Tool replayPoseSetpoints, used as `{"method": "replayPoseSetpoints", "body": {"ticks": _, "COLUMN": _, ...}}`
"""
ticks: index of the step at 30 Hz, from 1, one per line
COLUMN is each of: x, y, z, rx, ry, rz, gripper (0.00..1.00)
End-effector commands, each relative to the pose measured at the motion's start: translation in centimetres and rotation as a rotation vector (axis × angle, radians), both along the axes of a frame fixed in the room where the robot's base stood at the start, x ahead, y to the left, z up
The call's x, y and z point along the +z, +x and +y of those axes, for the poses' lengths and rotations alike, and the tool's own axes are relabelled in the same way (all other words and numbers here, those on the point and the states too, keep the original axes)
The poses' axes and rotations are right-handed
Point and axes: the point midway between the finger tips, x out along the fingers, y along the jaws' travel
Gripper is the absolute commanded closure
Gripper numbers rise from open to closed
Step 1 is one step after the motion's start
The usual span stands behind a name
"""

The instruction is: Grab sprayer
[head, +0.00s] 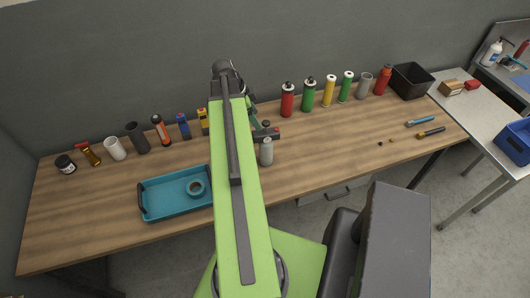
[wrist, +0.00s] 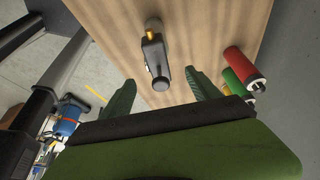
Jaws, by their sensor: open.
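An upright grey, bottle-like piece (head: 266,153), which I take for the sprayer, stands on the wooden bench near its front edge, just right of my arm.
A blue tray (head: 150,207) holding a ring-shaped part lies to the left. Several bottles, including a red one (head: 288,100), line the back, ending at a black bin (head: 410,80). A blue-handled tool (head: 420,121) lies on the right. The bench front right of the grey piece is fairly clear.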

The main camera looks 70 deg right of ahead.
Motion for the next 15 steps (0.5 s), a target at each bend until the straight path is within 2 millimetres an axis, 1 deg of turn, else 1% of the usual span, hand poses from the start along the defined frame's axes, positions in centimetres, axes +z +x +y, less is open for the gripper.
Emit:
{"method": "replayPoseSetpoints", "body": {"ticks": 1, "x": -2.3, "y": -0.4, "z": -0.2, "rx": 0.000, "ry": 0.000, "rz": 0.000, "gripper": 0.29}}
{"method": "replayPoseSetpoints", "body": {"ticks": 3, "x": -3.7, "y": -0.9, "z": -0.5, "rx": -0.001, "ry": 0.000, "rz": 0.000, "gripper": 0.29}}
{"method": "replayPoseSetpoints", "body": {"ticks": 6, "x": -5.2, "y": -1.5, "z": -0.9, "rx": 0.000, "ry": 0.000, "rz": 0.000, "gripper": 0.29}}
{"method": "replayPoseSetpoints", "body": {"ticks": 8, "x": -5.4, "y": -1.7, "z": -1.0, "rx": 0.002, "ry": 0.001, "rz": 0.000, "gripper": 0.29}}
{"method": "replayPoseSetpoints", "body": {"ticks": 12, "x": -5.2, "y": -1.7, "z": -1.0, "rx": 0.003, "ry": 0.001, "rz": 0.001, "gripper": 0.29}}
{"method": "replayPoseSetpoints", "body": {"ticks": 15, "x": -6.0, "y": -2.1, "z": -1.1, "rx": 0.003, "ry": 0.001, "rz": 0.001, "gripper": 0.29}}
